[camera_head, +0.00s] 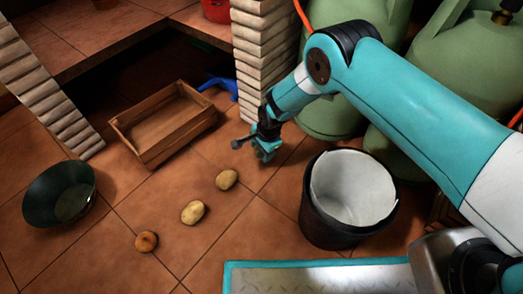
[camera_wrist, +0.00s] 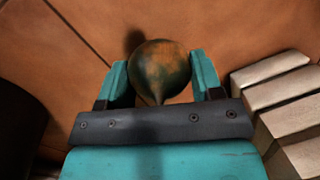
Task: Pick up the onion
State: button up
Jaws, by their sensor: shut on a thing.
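My gripper (camera_head: 264,152) is above the tiled floor, left of the black bin in the head view. In the wrist view its two teal fingers are shut on a round, brownish-orange onion (camera_wrist: 161,70) with a pointed tip facing the palm. The onion is dark and greenish on its near side. In the head view the held onion is hard to make out behind the fingers. A smaller orange-brown round thing, which looks like another onion (camera_head: 146,241), lies on the floor at the lower left, apart from my gripper.
Two potatoes (camera_head: 193,212) (camera_head: 227,179) lie on the floor. An empty wooden crate (camera_head: 163,152) stands behind them, and a dark green bowl (camera_head: 45,205) is at left. A black bin with a white liner (camera_head: 352,188), green gas cylinders (camera_head: 330,118) and a brick pillar (camera_head: 263,45) are nearby.

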notch_tip(320, 180, up, 17)
jog(key=p, duration=0.8)
jog(key=shift+p, duration=0.3)
